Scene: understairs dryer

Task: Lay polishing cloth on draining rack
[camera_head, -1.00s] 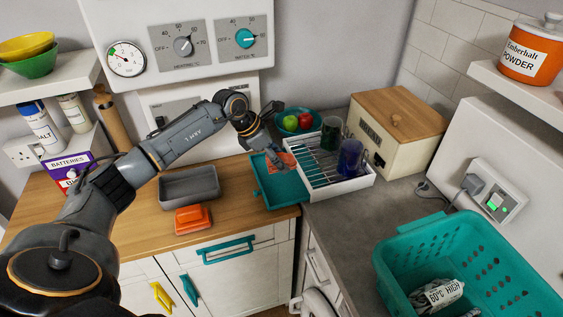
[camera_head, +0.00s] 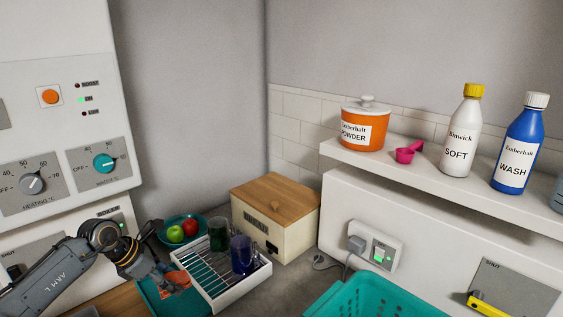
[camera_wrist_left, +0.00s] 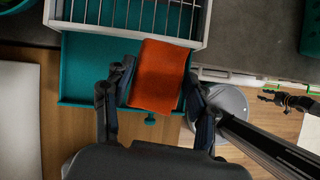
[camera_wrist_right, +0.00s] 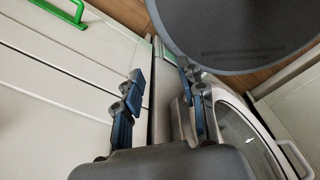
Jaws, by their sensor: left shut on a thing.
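The polishing cloth (camera_wrist_left: 162,75) is a folded orange piece between the fingers of my left gripper (camera_wrist_left: 157,88) in the left wrist view. The cloth also shows orange-red in the head view (camera_head: 177,280). The draining rack (camera_head: 239,292) is a white tray with metal wires; its front edge shows at the top of the left wrist view (camera_wrist_left: 115,29). The cloth is over the teal drip tray (camera_wrist_left: 80,70), at the rack's front edge; whether it touches either is unclear. My right gripper (camera_wrist_right: 163,82) is open and empty in the right wrist view.
A green tumbler (camera_head: 218,235) and a blue tumbler (camera_head: 241,256) stand on the rack. A teal bowl (camera_head: 168,242) of fruit and a wooden-lidded bread bin (camera_head: 290,232) are behind it. A teal basket (camera_head: 375,300) stands to the right. The rack's left wires look free.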

